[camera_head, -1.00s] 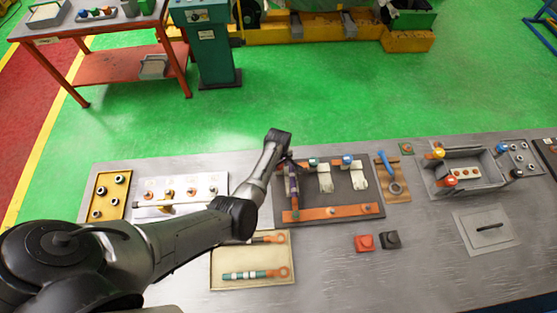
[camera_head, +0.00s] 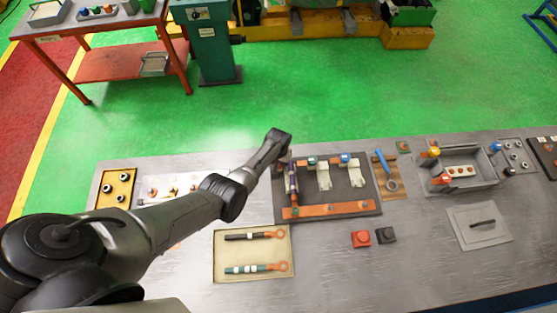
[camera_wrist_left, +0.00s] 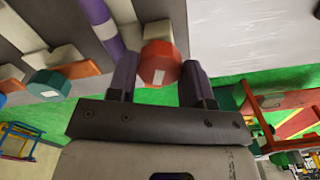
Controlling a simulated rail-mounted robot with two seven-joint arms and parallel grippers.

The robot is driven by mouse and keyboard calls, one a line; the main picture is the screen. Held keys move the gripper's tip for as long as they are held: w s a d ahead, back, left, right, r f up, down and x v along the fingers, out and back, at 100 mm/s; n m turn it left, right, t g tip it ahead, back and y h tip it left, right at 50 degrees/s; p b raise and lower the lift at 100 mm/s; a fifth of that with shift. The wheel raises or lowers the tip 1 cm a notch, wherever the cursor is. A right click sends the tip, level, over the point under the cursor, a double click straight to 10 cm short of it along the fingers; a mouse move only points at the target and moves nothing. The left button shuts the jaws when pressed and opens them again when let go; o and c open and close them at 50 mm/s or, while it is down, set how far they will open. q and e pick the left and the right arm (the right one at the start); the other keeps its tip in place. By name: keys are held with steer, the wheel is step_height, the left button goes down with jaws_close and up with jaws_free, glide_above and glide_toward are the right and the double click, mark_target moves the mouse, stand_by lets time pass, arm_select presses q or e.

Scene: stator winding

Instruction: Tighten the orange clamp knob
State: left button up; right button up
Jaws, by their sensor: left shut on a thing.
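The orange clamp knob (camera_wrist_left: 160,66), with a pale mark on its face, sits between the two dark fingers of my left gripper (camera_wrist_left: 158,72) in the left wrist view. The gripper is shut on it. A purple bar (camera_wrist_left: 101,22) runs up beside the knob. In the head view my left gripper (camera_head: 284,161) is at the far left corner of the dark fixture board (camera_head: 370,198), and the arm hides the knob. My right gripper is in neither view.
Pale clamps with a teal knob (camera_head: 311,160) and a blue knob (camera_head: 345,158) stand to the right on the board. A tray (camera_head: 252,254) with two ringed rods lies in front. A red block (camera_head: 361,239) and a dark block (camera_head: 386,235) lie nearby. The bench front is mostly clear.

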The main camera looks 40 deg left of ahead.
arm_select(q)
steer(key=m, duration=0.3)
steer(key=shift+r, duration=0.15)
steer(key=m, duration=0.3)
steer(key=shift+w+m+p, duration=0.1)
steer(key=shift+m+p, duration=0.2)
steer(key=shift+p, duration=0.05)
steer(key=m, duration=0.4)
steer(key=shift+m, duration=0.7)
steer(key=o, duration=0.8)
steer(key=shift+d, duration=0.1)
steer(key=shift+o, duration=0.5)
